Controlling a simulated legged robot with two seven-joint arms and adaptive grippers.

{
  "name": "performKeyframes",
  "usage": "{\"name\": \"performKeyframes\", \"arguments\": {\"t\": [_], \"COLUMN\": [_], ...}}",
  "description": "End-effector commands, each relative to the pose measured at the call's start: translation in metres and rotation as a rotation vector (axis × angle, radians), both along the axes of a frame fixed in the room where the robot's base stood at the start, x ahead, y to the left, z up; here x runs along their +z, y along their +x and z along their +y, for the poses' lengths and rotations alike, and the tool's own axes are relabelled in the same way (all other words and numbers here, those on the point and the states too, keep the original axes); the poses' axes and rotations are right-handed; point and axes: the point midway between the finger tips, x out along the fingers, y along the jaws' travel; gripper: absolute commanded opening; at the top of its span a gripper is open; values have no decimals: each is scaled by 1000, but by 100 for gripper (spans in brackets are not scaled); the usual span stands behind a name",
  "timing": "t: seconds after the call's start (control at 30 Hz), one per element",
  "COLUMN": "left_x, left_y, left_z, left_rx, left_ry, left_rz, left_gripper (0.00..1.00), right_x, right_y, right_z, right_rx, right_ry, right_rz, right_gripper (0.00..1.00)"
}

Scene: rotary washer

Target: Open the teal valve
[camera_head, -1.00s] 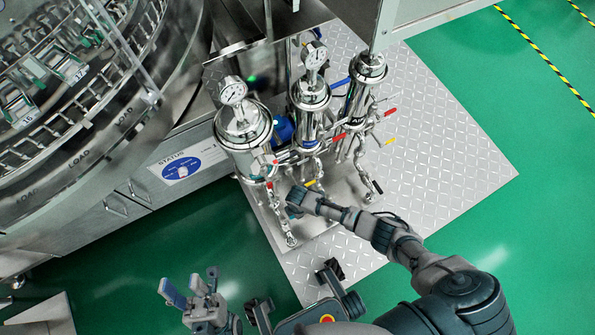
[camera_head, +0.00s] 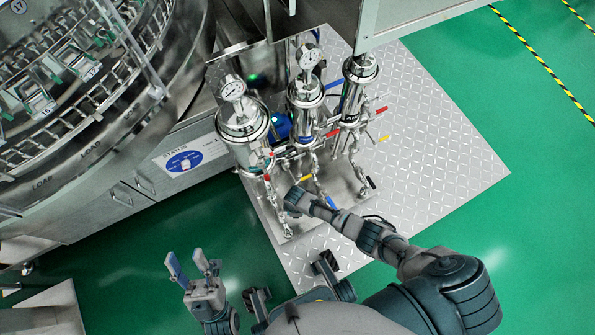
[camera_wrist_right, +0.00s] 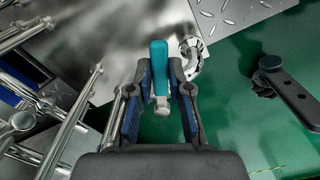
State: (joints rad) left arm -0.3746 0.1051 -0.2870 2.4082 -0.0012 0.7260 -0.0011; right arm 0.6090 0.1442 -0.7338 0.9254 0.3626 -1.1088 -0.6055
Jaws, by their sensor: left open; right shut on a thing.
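The teal valve handle (camera_wrist_right: 159,62) stands between the two fingers of my right gripper (camera_wrist_right: 161,82) in the right wrist view. My right gripper is shut on it, with the fingers on either side. In the head view my right gripper (camera_head: 291,197) is at the lower pipework of the left-most filter housing, and the arm and hand hide the handle there. My left gripper (camera_head: 192,266) is open and empty, above the green floor and well to the left of the valves.
Steel filter housings (camera_head: 243,121) with gauges stand in a row on a diamond-plate platform (camera_head: 425,150). Red, blue and yellow handles (camera_head: 384,139) stick out close by. The rotary washer (camera_head: 75,110) fills the upper left. The green floor (camera_head: 120,260) is clear.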

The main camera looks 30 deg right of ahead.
Motion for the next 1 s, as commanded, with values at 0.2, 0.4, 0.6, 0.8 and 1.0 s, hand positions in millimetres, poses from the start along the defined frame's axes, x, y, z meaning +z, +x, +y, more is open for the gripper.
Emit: {"name": "performKeyframes", "arguments": {"t": [0.2,0.4,0.6,0.8,1.0], "left_x": [-11,-28,-41,-51,-56], "left_y": [27,42,51,55,58], "left_z": [-7,-10,-11,-12,-12], "left_rx": [-6,-10,-12,-13,-14], "left_ry": [71,120,155,176,189], "left_rz": [200,350,457,527,566], "left_gripper": [44,44,44,44,44], "right_x": [3,2,0,0,-1], "right_y": [-11,-20,-26,-30,-33], "right_z": [7,14,21,30,37], "right_rx": [-208,-397,-588,-769,-918], "right_ry": [-1,0,-2,-1,-3], "right_rz": [1,3,4,5,6], "right_gripper": [0,0,0,0,0]}}
